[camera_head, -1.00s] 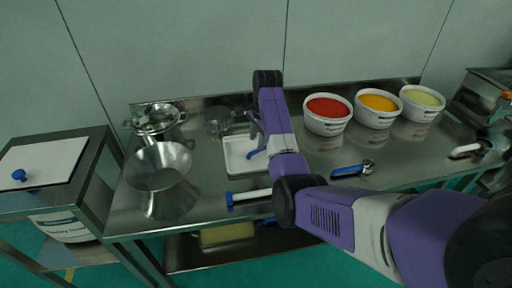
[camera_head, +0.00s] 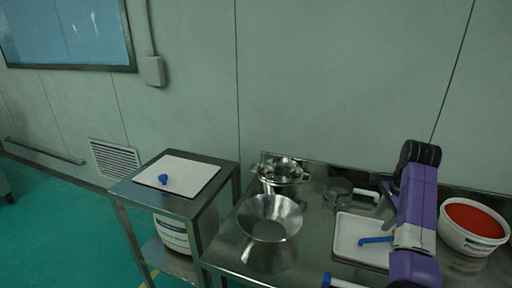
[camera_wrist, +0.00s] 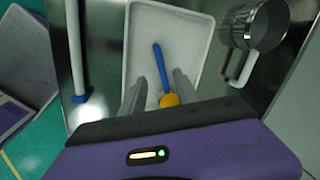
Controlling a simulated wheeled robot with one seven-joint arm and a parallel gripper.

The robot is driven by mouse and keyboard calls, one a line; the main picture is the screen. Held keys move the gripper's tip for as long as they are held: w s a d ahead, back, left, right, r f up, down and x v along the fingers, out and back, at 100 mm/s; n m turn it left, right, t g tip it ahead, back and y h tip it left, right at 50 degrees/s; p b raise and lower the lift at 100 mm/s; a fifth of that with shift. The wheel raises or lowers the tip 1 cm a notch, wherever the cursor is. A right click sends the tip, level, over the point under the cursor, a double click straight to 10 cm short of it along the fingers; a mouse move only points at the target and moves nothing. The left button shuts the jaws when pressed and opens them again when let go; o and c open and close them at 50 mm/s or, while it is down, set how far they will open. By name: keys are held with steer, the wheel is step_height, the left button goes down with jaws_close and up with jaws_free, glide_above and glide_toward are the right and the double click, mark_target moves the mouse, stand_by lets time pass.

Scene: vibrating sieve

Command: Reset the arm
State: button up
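My gripper (camera_wrist: 158,80) is open, its two grey fingers apart above the white tray (camera_wrist: 190,45). A blue tool (camera_wrist: 160,62) with an orange-yellow end (camera_wrist: 170,100) lies in the tray and shows between the fingers; I cannot tell if they touch it. In the head view my gripper (camera_head: 385,197) hangs beside the purple arm, over the tray's back right part. The tray (camera_head: 345,240) and the blue tool (camera_head: 375,240) are partly hidden behind the arm there.
A white tub of red material (camera_head: 472,245) is close to the arm's right. A side table (camera_head: 215,190) stands at left.

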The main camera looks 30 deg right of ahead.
steer(key=w+d+r+n+t+h, duration=0.5)
steer(key=w+d+h, duration=0.1)
steer(key=d, duration=0.1)
steer(key=s+a+f+n+t, duration=0.1)
steer(key=s+a+n+t, duration=0.25)
steer(key=a, duration=0.55)
steer(key=s+a+f+n+t, duration=0.15)
steer(key=a+n, duration=0.35)
steer(key=a, duration=0.5)
steer(key=s+a+f+n+t, duration=0.1)
steer(key=s+a+n+t, duration=0.3)
steer(key=a, duration=0.5)
steer(key=s+a+n+y, duration=0.3)
steer(key=s+a, duration=0.8)
steer(key=s, duration=0.2)
steer(key=s+a+n+g+y, duration=0.1)
steer(key=s+a+n+y, duration=0.2)
steer(key=s+a, duration=0.8)
steer(key=shift+s+r+y, duration=0.15)
steer(key=shift+s+y, duration=0.35)
steer(key=shift+s, duration=0.65)
